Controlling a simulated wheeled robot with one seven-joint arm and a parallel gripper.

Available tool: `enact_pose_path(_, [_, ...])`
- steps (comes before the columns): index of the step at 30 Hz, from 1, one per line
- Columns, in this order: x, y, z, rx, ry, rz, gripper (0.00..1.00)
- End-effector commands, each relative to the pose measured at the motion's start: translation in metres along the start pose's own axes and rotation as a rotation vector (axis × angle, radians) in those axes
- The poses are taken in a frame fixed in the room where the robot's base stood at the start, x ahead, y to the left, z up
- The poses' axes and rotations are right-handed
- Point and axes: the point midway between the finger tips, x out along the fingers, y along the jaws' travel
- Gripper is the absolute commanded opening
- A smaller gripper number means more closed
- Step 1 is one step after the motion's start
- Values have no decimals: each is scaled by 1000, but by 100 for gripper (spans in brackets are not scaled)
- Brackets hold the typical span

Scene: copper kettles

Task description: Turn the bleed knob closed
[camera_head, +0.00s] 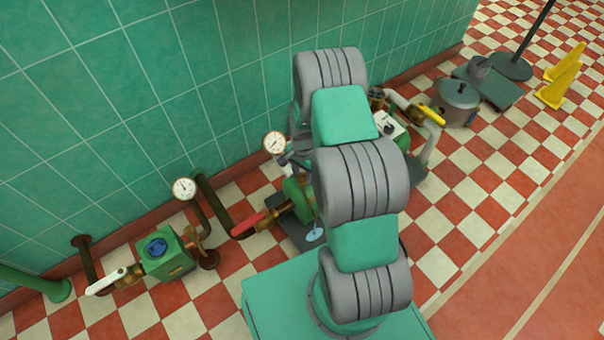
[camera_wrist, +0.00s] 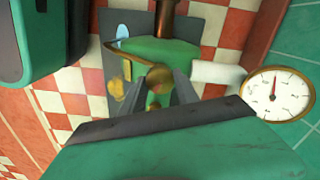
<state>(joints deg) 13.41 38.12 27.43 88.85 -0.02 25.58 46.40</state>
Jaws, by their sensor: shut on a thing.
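In the wrist view, my gripper (camera_wrist: 158,84) has its two grey fingers on either side of a small round brass knob (camera_wrist: 158,75), which looks like the bleed knob. The fingers are shut on it. The knob stands by a green body (camera_wrist: 150,50) with a brass pipe. How far the knob is turned cannot be told. In the head view, my arm covers my gripper and the knob; part of the green body (camera_head: 297,196) shows left of the arm.
A dial gauge (camera_wrist: 275,93) and a white cylindrical part (camera_wrist: 217,73) are close on the right. In the head view, a red-handled valve (camera_head: 249,223), a green box with a blue knob (camera_head: 160,252) and a white lever (camera_head: 108,281) stand left. A grey pot (camera_head: 457,102) stands right.

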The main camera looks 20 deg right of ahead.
Motion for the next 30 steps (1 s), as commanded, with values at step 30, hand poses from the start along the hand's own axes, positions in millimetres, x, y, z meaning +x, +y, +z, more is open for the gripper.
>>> enact_pose_path(30, [0, 1, 0, 932, 1, 2, 0])
